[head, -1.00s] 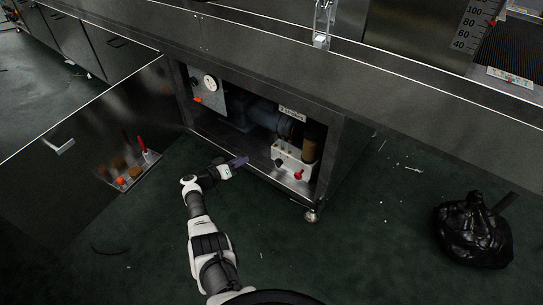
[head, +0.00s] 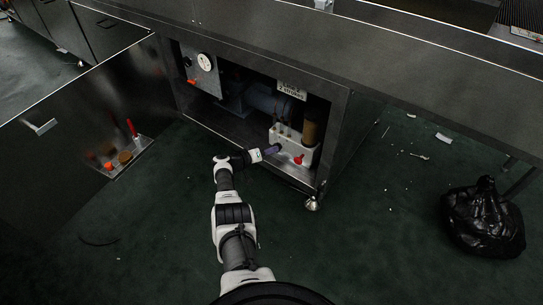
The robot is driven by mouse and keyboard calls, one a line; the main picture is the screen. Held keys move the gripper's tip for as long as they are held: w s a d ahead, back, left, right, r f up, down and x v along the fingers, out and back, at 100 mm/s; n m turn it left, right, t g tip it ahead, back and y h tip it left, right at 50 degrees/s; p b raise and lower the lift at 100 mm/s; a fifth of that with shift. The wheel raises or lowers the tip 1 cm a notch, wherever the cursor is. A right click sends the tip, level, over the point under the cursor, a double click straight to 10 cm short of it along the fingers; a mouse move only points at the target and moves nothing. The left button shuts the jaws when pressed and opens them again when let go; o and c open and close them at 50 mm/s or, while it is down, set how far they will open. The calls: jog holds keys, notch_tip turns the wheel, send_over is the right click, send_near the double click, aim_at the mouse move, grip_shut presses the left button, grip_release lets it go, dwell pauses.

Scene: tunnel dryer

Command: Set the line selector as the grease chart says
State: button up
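A white block (head: 293,145) with several small fittings on top sits inside the open cabinet bay, low on the right. A red lever (head: 299,158) is on its front face; I take it for the line selector, but its exact setting is too small to read. A white label (head: 291,90) hangs above the block; its lower line seems to read "2 strokes" and its upper line is unclear. My gripper (head: 275,149) is at the block's front left, left of the red lever, and covers part of the block. I cannot tell whether it touches anything or how its fingers stand.
A round gauge (head: 204,62) is on a panel at the bay's left. A brown cylinder (head: 310,132) stands behind the block. The open door (head: 85,140) on the left carries a small tray (head: 125,158) with a red-handled tool. A black bag (head: 483,217) lies on the floor at right.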

jog(key=shift+w+d+f, duration=0.15)
jog(key=shift+w+d, duration=0.25)
jog(key=shift+d, duration=0.1)
jog(key=shift+c, duration=0.3)
grip_shut()
jog(key=shift+p, duration=0.3)
jog(key=shift+s+r+m+y+p, duration=0.1)
jog(key=shift+r+m+y+p, duration=0.2)
jog(key=shift+m+p, duration=0.4)
jog(key=m+y+p, duration=0.1)
jog(key=p, duration=0.1)
jog(key=shift+d+m+p, duration=0.1)
jog(key=shift+m+p, duration=0.2)
jog(key=shift+p, duration=0.1)
jog(key=shift+s+d+f+m+t+y+p, duration=0.1)
jog(key=shift+m+t+y+p, duration=0.35)
jog(key=shift+m+p, duration=0.35)
jog(key=shift+d+f+m+t+y+p, duration=0.1)
jog(key=shift+m+t+y+p, duration=0.25)
jog(key=shift+m+y+p, duration=0.35)
